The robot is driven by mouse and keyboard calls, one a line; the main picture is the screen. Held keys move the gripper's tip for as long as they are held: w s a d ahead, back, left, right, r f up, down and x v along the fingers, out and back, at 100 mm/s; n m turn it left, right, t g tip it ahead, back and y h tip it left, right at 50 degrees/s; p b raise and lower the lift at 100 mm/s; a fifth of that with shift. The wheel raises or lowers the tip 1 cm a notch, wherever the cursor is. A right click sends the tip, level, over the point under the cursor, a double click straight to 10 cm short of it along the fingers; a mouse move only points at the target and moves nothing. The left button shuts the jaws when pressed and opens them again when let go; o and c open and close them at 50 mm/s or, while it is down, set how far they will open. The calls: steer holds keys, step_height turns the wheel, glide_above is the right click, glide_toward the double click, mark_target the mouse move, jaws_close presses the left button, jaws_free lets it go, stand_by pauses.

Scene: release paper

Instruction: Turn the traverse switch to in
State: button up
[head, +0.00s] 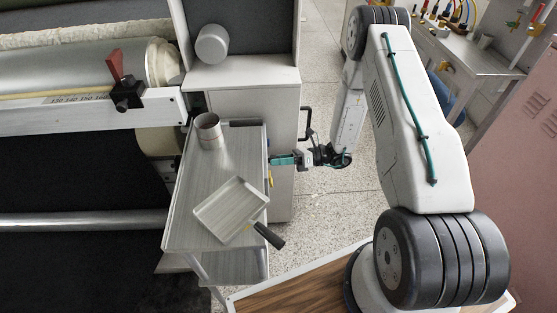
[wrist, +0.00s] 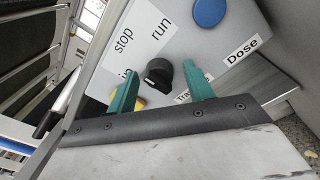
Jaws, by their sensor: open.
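The traverse switch looks to be the black round knob (wrist: 158,73) on a light grey panel (wrist: 185,45) in the wrist view. A partly covered label starting "Tra" lies just below it, and an "in" label is partly hidden by the left finger. I cannot tell its setting. My gripper (wrist: 160,70) is open, with one teal finger on each side of the knob; contact is not clear. In the head view my gripper (head: 284,160) is beside the metal cart, and the switch does not show.
The panel also bears a blue button (wrist: 208,12), a yellow part (wrist: 140,103) and "stop", "run" and "Dose" labels. In the head view a metal cart (head: 180,225) holds a cup (head: 209,132) and a square pan (head: 230,209) with its black handle overhanging. A large roller (head: 70,72) is at left.

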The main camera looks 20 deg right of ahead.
steer(key=shift+c, duration=0.3)
steer(key=c, duration=0.9)
